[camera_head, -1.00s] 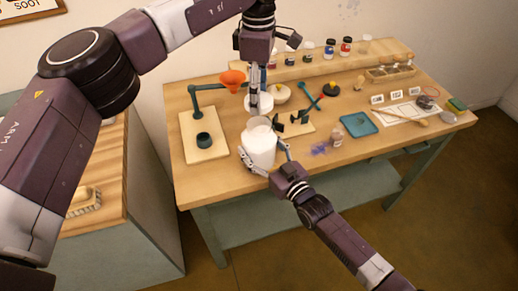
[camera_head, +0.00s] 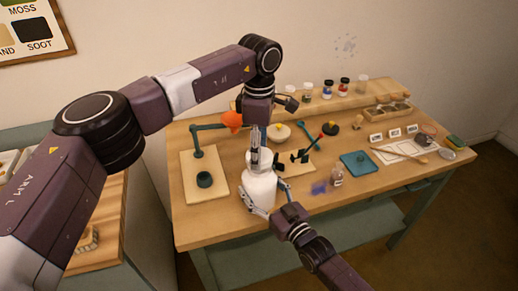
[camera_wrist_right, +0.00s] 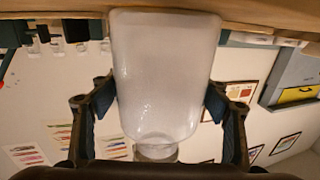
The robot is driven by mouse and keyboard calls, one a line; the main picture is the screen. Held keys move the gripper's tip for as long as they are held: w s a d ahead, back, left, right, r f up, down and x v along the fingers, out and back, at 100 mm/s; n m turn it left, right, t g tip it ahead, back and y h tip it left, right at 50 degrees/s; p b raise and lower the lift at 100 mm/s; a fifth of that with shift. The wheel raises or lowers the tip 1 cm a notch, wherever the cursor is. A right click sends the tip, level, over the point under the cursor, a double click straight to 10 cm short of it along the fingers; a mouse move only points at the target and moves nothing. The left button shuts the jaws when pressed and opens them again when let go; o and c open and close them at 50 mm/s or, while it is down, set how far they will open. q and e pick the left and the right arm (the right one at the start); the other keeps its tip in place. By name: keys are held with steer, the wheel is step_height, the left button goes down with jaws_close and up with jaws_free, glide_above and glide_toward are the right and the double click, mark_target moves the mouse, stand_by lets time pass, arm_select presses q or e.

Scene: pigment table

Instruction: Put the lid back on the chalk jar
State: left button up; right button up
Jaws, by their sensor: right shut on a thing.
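The white chalk jar (camera_head: 259,189) stands upright at the front edge of the table. My right gripper (camera_head: 261,206) is shut around its body. In the right wrist view the jar (camera_wrist_right: 166,75) appears upside down between the two fingers, with its narrower neck (camera_wrist_right: 157,151) at the bottom. My left gripper (camera_head: 256,160) points straight down right over the jar's mouth, its fingers close together. The fingertips and the jar's top overlap in view. I cannot make out the lid clearly, nor whether the left fingers hold it.
Small dark tools (camera_head: 300,157), a small pinkish bottle (camera_head: 337,176) and a teal tray (camera_head: 358,163) lie to the right. A raised shelf (camera_head: 375,103) with small jars runs along the back.

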mark_target(259, 184)
arm_select(q)
steer(key=shift+f, duration=0.15)
steer(key=shift+f, duration=0.75)
steer(key=shift+f, duration=0.6)
arm_select(e)
steer(key=c, duration=0.7)
steer(key=shift+o, duration=0.2)
steer(key=shift+f, duration=0.1)
arm_select(q)
steer(key=m, duration=2.2)
steer(key=shift+w+m, duration=0.1)
steer(key=shift+m, duration=0.3)
